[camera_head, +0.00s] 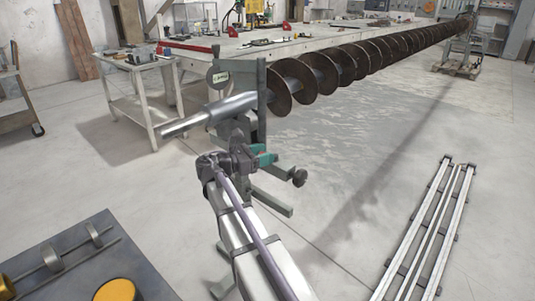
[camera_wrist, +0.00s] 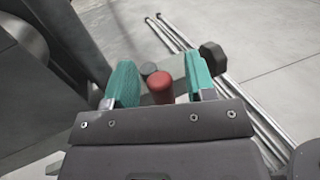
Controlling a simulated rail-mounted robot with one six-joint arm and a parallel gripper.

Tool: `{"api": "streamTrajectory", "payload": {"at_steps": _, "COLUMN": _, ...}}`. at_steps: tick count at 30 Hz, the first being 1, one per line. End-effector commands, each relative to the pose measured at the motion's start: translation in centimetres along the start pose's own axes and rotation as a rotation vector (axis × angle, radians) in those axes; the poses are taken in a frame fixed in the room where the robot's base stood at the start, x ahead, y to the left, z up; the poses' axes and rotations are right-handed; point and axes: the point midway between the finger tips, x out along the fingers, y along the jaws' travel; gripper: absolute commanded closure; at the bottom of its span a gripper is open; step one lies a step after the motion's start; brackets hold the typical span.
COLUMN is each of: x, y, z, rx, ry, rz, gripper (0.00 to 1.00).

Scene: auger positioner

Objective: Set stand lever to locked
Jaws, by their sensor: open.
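The stand (camera_head: 262,104) is a grey-green upright post at the near end of the long auger (camera_head: 325,72). A red rounded handle end (camera_wrist: 161,88), which looks like the stand lever, shows in the wrist view. My gripper (camera_wrist: 163,82) is open, with one teal finger on each side of the red handle and a gap on both sides. A grey round end (camera_wrist: 148,68) shows just behind it. In the head view my gripper (camera_head: 265,158) is beside the lower part of the stand, and the red handle is hidden there. The lever's setting cannot be read.
A metal rail frame (camera_head: 425,230) lies on the floor at right. A grey table (camera_head: 85,262) is at front left. Floor between is clear.

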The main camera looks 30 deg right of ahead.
Motion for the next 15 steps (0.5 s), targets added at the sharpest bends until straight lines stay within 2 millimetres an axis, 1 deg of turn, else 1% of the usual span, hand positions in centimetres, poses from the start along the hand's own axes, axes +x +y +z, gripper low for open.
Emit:
{"api": "streamTrajectory", "payload": {"at_steps": 1, "x": 0.75, "y": -0.03, "z": -0.01, "rx": 0.000, "ry": 0.000, "rz": -0.002, "gripper": 0.50}}
{"api": "streamTrajectory", "payload": {"at_steps": 4, "x": 1.50, "y": 0.00, "z": -0.01, "rx": 0.000, "ry": 0.000, "rz": 0.000, "gripper": 0.50}}
{"api": "streamTrajectory", "payload": {"at_steps": 11, "x": 1.66, "y": 0.01, "z": -0.01, "rx": 0.001, "ry": 0.000, "rz": 0.000, "gripper": 0.50}}
{"api": "streamTrajectory", "payload": {"at_steps": 15, "x": 1.64, "y": 0.00, "z": -0.02, "rx": 0.001, "ry": 0.000, "rz": 0.000, "gripper": 0.62}}
